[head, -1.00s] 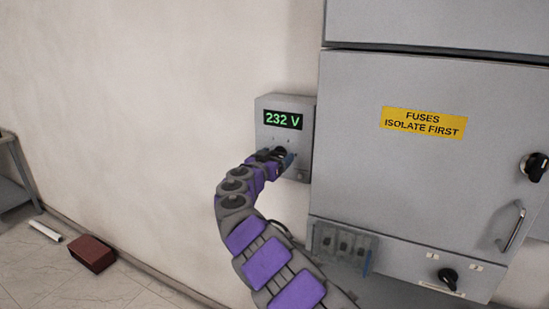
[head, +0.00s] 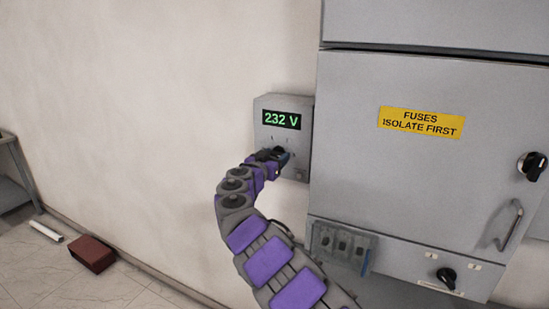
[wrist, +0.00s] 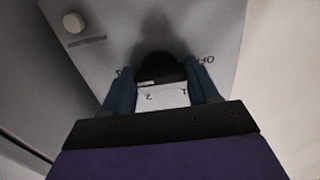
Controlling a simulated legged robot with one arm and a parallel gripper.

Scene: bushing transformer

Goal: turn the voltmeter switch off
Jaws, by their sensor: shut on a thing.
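The voltmeter (head: 306,130) is a grey wall box left of the large cabinet. Its black display (head: 282,120) reads 232 V in green. My gripper (head: 277,153) is at the lower front of the box and hides most of its switch in the head view. In the wrist view, the round black switch knob (wrist: 158,66) sits between the two blue fingers of my gripper (wrist: 162,72), which is shut on it. Printed marks show around the knob, partly covered by the fingers. The exact setting of the knob cannot be told.
The grey cabinet (head: 400,180) with a yellow fuses label (head: 421,122) stands close on the right, with a black rotary handle (head: 532,166) and a lower black knob (head: 446,275). A red-brown block (head: 92,254) and a white tube (head: 46,231) lie on the floor at left.

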